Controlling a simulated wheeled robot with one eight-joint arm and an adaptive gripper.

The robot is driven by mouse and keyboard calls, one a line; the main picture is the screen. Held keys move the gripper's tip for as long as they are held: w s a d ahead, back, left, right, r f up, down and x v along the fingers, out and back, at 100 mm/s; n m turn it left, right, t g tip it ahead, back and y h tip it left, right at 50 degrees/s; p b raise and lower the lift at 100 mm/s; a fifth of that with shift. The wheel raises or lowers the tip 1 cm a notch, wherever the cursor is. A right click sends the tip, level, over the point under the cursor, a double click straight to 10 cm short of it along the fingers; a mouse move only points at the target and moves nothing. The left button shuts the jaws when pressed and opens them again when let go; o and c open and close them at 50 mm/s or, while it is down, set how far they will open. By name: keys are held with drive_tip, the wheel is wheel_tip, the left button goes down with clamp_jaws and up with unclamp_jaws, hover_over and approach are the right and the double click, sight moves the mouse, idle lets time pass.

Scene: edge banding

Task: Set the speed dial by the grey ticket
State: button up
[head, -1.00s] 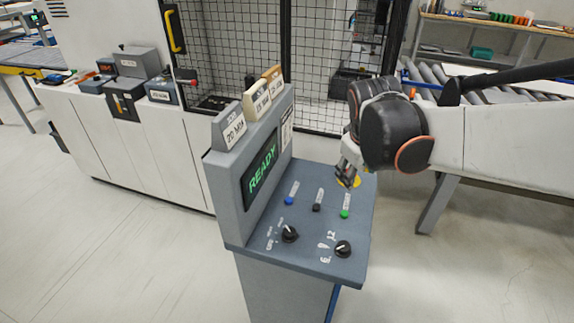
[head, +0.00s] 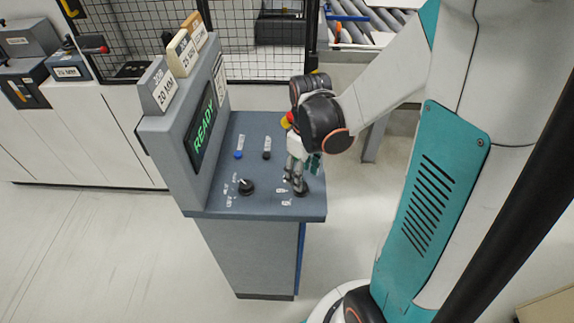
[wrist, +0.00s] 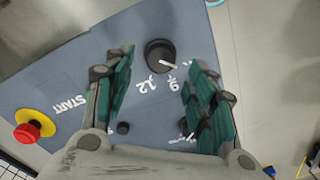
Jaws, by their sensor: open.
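A grey ticket (head: 157,88) reading "20 MM" stands on top of the console, left of a cream ticket (head: 182,52) and an orange-brown one (head: 197,31). Two black dials sit near the front of the console: a left dial (head: 246,187) and a right dial (head: 304,189). In the wrist view the right dial (wrist: 159,56) has white number marks, including 12 and 9, and a white pointer line. My gripper (head: 295,180) is open over the right dial. In the wrist view my gripper (wrist: 161,60) has its fingertips on either side of that dial; contact cannot be told.
The console screen (head: 204,130) shows READY in green. A red and yellow stop button (wrist: 30,132) lies beside a START label. Blue (head: 238,155) and black (head: 267,155) buttons sit behind the dials. A mesh fence (head: 235,40) stands behind; floor is clear left of the console.

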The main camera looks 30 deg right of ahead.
drive_tip(key=shift+a+f+b, duration=0.1)
drive_tip(key=shift+f+b, duration=0.3)
drive_tip(key=shift+f, duration=1.75)
drive_tip(key=c, duration=1.1)
